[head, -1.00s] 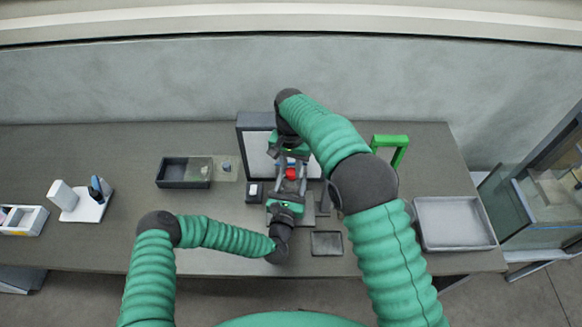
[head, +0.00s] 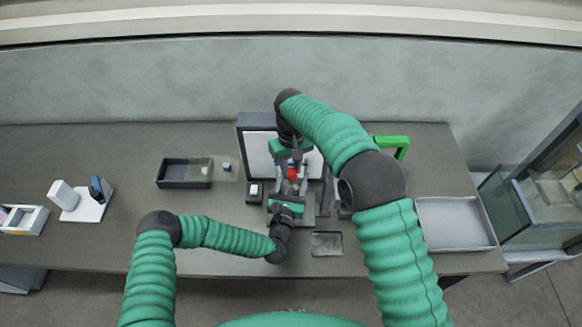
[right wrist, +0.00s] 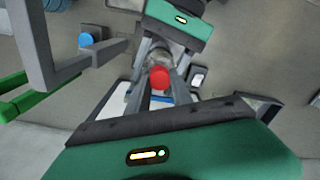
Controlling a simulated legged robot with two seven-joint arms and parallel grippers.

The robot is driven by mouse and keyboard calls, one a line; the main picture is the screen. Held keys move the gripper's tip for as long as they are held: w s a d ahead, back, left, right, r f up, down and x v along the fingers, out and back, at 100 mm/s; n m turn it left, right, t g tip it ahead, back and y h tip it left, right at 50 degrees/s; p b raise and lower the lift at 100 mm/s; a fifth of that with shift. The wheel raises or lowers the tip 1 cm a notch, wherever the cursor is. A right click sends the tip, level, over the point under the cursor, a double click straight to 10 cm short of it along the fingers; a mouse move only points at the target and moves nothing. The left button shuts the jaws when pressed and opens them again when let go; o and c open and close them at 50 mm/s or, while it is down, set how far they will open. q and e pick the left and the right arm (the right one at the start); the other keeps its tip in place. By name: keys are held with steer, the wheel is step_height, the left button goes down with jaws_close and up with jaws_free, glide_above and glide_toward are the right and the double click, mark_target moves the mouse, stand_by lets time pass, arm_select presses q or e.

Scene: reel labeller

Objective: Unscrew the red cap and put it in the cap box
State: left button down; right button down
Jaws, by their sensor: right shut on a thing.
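The red cap (head: 292,174) is in front of the grey-framed panel, between my two grippers. It also shows in the right wrist view (right wrist: 159,78). My right gripper (head: 292,168) reaches in from the far side and is shut on the cap, with a finger on each side. My left gripper (head: 291,184) comes from the near side, its fingers on either side of a greyish body (right wrist: 157,56) by the cap. Whether they press on that body is unclear. The body is mostly hidden. I cannot tell for sure which container is the cap box.
A dark open box (head: 171,184) stands left, with a small blue-topped item (head: 227,166) beside it. A grey tray (head: 455,238) lies right. The grey-framed panel (head: 256,155) and a green handle (head: 391,141) stand close to my right arm.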

mark_target(291, 171)
steer(key=shift+r, duration=1.1)
steer(key=shift+r, duration=2)
arm_select(q)
steer(key=shift+c, duration=2)
jaws_free()
